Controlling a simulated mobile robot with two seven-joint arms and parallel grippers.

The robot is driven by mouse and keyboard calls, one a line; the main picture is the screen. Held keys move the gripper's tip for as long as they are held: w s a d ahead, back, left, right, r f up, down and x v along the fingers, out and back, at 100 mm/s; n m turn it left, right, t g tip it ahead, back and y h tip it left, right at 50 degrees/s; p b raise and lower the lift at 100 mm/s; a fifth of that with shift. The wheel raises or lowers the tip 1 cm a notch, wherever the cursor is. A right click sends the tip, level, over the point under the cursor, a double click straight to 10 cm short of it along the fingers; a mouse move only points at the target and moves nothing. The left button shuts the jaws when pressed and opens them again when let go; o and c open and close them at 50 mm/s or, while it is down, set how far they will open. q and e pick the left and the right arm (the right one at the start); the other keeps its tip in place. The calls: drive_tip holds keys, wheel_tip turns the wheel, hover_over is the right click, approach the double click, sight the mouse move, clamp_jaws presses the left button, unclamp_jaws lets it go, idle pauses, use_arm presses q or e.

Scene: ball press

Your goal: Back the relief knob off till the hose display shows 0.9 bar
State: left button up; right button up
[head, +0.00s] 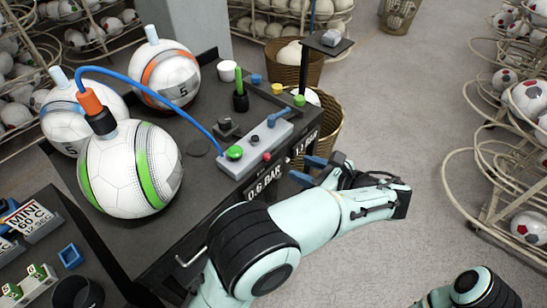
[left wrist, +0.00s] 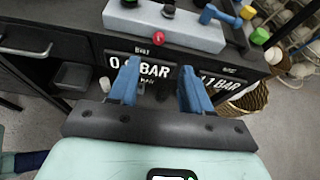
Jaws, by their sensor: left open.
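The grey control box (head: 262,147) on the bench carries a green button (head: 234,152), a black knob (head: 254,139), a small red knob (head: 267,156) on its front edge and a blue lever (head: 277,116). I cannot tell by label which is the relief knob. Two displays sit on the bench front: a left one (head: 264,184) reading 0.6 BAR and a right one (head: 306,143) reading about 1.1 BAR; their small labels are unreadable. My left gripper (head: 308,169) is open and empty in front of the displays, below the red knob (left wrist: 158,37), touching nothing visible. My right gripper is out of view.
A blue hose (head: 150,82) arches from the green-striped ball (head: 131,170) to the box. More balls and a green-topped post (head: 240,95) stand on the bench. Wicker baskets (head: 322,135) stand behind it. The floor to the right is clear up to the ball racks.

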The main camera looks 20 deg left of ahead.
sight(269, 158)
use_arm(q)
drive_tip(key=x, duration=1.1)
drive_tip(key=shift+s, duration=0.1)
drive_tip(key=shift+b, duration=0.3)
clamp_jaws()
